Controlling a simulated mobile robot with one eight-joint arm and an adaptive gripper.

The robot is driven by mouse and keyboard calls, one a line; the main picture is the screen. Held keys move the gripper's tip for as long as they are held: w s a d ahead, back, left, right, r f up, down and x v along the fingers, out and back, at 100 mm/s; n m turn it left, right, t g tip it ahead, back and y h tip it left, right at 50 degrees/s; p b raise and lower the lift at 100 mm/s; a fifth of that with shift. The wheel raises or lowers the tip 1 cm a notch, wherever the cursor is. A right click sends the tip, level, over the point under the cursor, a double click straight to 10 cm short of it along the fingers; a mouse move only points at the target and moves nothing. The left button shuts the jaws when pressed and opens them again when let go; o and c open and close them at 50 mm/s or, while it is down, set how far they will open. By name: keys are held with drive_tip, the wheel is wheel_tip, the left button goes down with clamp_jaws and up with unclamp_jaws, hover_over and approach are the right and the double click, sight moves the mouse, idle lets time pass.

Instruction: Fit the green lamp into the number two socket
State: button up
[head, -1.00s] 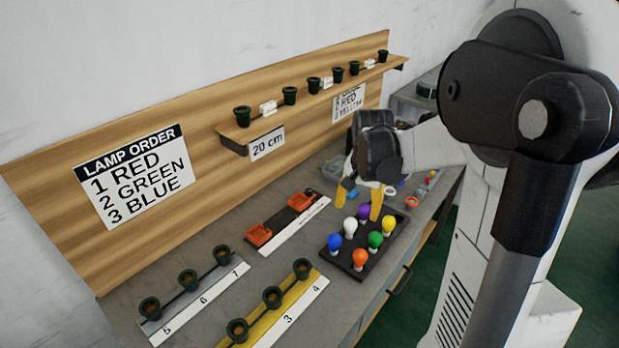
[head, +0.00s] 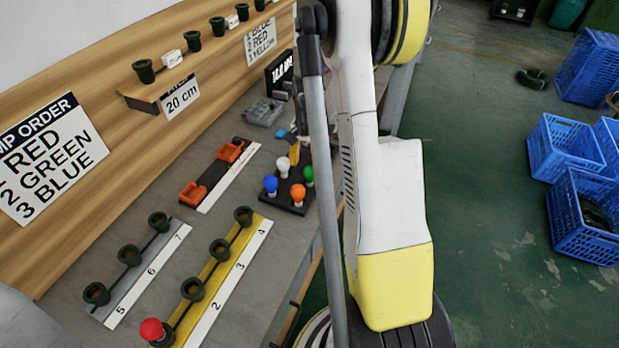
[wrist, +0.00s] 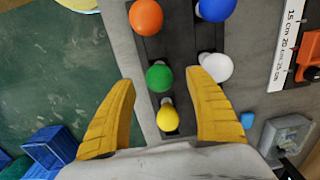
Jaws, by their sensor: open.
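The green lamp (head: 308,174) stands in a dark lamp tray on the bench. In the wrist view the green lamp (wrist: 159,76) lies between my spread fingers, with a gap on each side. My gripper (wrist: 162,82) is open and empty above the tray; in the head view only a yellow finger (head: 294,151) shows behind the lamps. The number two socket (head: 192,289) is an empty dark cup on the yellow strip (head: 207,271), beside the label 2. A red lamp (head: 151,330) sits in the cup before it.
Orange (head: 298,191), blue (head: 270,183) and white (head: 283,164) lamps stand near the green one. A yellow lamp (wrist: 167,118) is close beside it in the wrist view. A grey strip (head: 138,267) with empty cups lies left of the yellow strip. Blue crates (head: 566,147) stand on the floor.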

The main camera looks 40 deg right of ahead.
drive_tip(key=f, duration=0.1)
drive_tip(key=f+b, duration=0.1)
drive_tip(key=f, duration=0.1)
drive_tip(key=shift+d+f, duration=0.2)
drive_tip(key=shift+f, duration=0.1)
drive_tip(key=shift+r, duration=0.1)
drive_tip(key=c, duration=1.2)
drive_tip(key=shift+o, duration=0.2)
drive_tip(key=shift+r, duration=0.1)
